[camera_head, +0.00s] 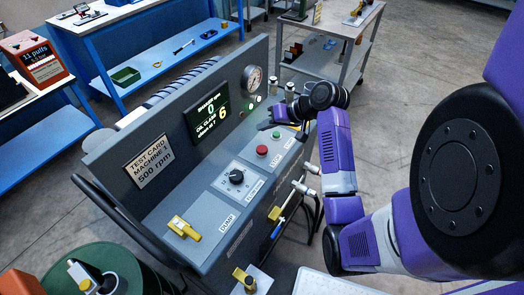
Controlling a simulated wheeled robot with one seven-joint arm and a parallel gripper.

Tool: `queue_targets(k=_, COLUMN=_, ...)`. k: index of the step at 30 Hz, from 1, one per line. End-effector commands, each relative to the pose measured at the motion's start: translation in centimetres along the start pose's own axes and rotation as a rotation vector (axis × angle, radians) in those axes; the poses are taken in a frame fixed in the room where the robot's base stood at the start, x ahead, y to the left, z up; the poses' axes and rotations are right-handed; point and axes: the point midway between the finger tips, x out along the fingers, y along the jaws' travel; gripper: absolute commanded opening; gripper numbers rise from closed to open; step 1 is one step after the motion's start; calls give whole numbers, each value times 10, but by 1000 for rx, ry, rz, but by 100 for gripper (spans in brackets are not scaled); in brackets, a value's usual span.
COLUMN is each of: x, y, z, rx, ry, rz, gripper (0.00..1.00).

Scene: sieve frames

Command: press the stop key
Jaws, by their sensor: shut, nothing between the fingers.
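The stop key is a red round button (262,150) on the sloping grey panel of the test machine, beside a label reading STOP. A green button (277,134) sits just beyond it, beside a START label. My gripper (266,125) is shut and empty. It is over the far end of the panel, past the green button and apart from the red one in the picture. Its fingertips are dark and small, so I cannot tell their height above the panel. The red button is in plain view.
A black dial (237,177) and a yellow DUMP lever (184,228) are on the nearer panel. A screen (207,105) showing 0 and 6 and a round gauge (252,78) stand behind. A green drum (100,270) is at lower left.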

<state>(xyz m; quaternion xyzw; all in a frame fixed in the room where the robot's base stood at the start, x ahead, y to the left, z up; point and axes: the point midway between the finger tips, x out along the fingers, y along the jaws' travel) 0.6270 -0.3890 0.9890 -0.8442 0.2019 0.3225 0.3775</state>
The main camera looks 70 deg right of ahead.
Motion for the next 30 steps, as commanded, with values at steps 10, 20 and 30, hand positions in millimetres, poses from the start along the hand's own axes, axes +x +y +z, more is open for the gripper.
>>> queue_targets(k=10, x=33, y=25, z=24, rx=0, ry=1, rz=1, gripper=0)
queue_targets(k=20, x=51, y=37, z=37, rx=0, ry=1, rz=0, gripper=0)
queue_targets(k=30, x=51, y=37, z=37, rx=0, ry=0, rz=0, gripper=0)
